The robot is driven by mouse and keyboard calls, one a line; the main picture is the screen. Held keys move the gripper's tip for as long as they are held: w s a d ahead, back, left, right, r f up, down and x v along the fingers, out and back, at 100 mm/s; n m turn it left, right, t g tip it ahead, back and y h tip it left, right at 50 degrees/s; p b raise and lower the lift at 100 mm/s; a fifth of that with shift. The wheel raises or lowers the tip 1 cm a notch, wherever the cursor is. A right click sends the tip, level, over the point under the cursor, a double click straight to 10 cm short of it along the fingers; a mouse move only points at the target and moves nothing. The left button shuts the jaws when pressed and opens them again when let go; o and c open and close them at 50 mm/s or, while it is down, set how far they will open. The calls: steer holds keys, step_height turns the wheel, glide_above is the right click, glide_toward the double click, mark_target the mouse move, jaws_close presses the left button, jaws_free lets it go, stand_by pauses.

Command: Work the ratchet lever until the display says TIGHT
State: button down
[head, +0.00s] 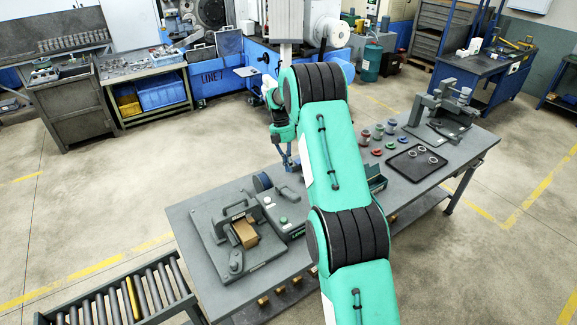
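A grey clamping fixture (207,240) sits on the left part of the workbench, with a brown block (246,233) held in it. A dark bar handle (238,207) stands at the back of the fixture, and a small dark lever-like part (236,262) is at its front. I cannot tell which is the ratchet lever. A dark box with a green button (283,220) is right beside the fixture; no display text can be read. My gripper (289,160) hangs beyond the bench's back edge, behind and right of the fixture, and looks apart from it. Its fingers are too small to judge.
My arm covers the middle of the workbench (195,290). A round blue-dark object (262,182) stands at the back. To the right are a black tray (402,172) with rings, several small coloured parts and a grey press (437,107). A roller conveyor (110,308) is at lower left.

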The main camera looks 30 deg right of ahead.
mark_target(294, 196)
steer(key=p+x, duration=0.1)
steer(key=x, duration=1)
steer(key=shift+s+f, duration=0.15)
steer(key=shift+f, duration=0.2)
steer(key=shift+f, duration=0.1)
steer(key=shift+s+f+t+b, duration=0.35)
steer(key=shift+f+t+b, duration=0.2)
steer(key=shift+b, duration=0.15)
steer(key=shift+s+f+t+b, duration=0.35)
steer(key=shift+f+t+b, duration=0.2)
steer(key=shift+b, duration=0.15)
steer(key=shift+s+f+b, duration=0.4)
steer(key=shift+f+b, duration=0.05)
steer(key=shift+f, duration=0.3)
step_height(294, 196, up, 14)
steer(key=shift+p, duration=0.4)
steer(key=shift+w, duration=0.1)
stand_by(1.0)
steer(key=shift+a+r, duration=0.1)
steer(key=shift+r, duration=0.2)
